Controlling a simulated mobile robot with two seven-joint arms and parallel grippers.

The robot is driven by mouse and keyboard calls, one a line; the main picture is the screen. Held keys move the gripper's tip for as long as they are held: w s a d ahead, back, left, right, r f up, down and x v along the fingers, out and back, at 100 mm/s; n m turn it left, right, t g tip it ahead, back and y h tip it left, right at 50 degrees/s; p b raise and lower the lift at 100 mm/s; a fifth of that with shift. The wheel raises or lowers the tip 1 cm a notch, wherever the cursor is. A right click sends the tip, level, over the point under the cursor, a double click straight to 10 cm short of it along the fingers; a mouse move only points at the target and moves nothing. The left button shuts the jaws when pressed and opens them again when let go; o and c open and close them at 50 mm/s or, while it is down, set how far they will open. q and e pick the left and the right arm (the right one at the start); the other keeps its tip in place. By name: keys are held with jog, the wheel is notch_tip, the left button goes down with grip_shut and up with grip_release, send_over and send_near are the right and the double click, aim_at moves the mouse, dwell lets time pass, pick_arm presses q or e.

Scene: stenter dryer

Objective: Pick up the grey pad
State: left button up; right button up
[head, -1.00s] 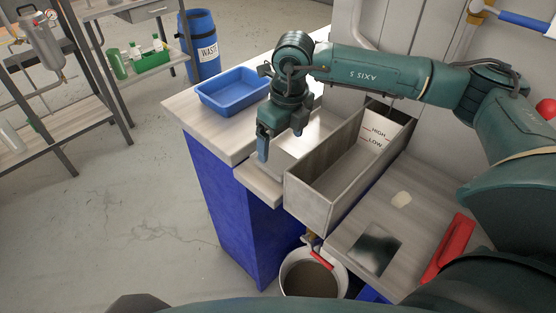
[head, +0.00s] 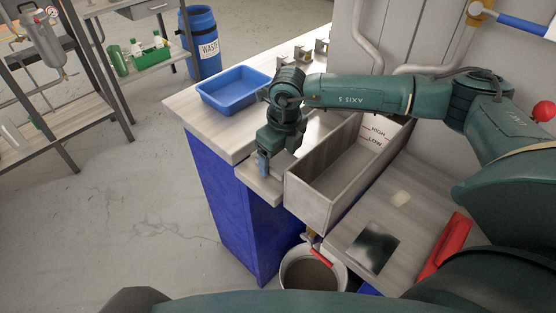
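I cannot make out a grey pad for certain. My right gripper (head: 264,164) points down over the small pale ledge (head: 261,186) at the front of the bench, left of the open wooden trough (head: 308,196). Its blue-grey finger shows at or just above the ledge. The gap between the fingers is hidden, so I cannot tell whether it is open or holds anything. The wrist covers part of the bench behind it. My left gripper is not in view.
A blue tray (head: 233,105) sits on the bench behind. The trough has HIGH and LOW marks. A bucket (head: 313,275) stands below.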

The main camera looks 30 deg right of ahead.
aim_at(279, 158)
jog(key=c, duration=0.7)
notch_tip(279, 158, up, 10)
jog(key=shift+b, duration=0.5)
jog(key=o, duration=0.4)
jog(key=c, duration=0.3)
